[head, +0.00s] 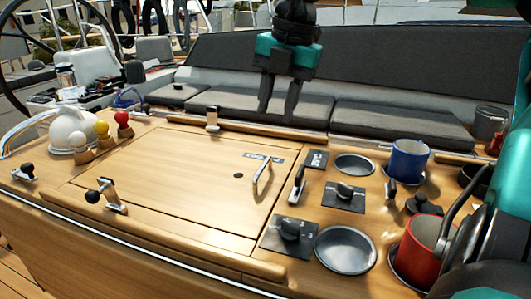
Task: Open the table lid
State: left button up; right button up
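The table lid (175,185) is a square light-wood panel set in the wooden table. It lies flat and flush, closed. A metal bar handle (262,178) stands near its right edge, beside a small dark round hole. My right gripper (276,112), teal and black, points down above and behind the lid, in front of the grey seats. Its two fingers are apart with nothing between them. It is clear of the handle. My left gripper is not in view.
Right of the lid are black control panels with knobs (344,190), round metal recesses (346,250), a blue mug (408,160) and a red pot (420,250). A white dome (75,128) and coloured knobs (122,118) stand left. Latches (106,195) sit at the lid's edges.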

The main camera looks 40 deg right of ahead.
aim_at(263, 165)
jog(key=f, duration=0.3)
jog(key=w+f, duration=0.1)
jog(key=f, duration=0.3)
jog(key=w+a+f+b, duration=0.1)
jog(key=f, duration=0.3)
jog(key=shift+c, duration=0.3)
grip_shut()
jog(key=shift+r, duration=0.1)
dwell(0.7)
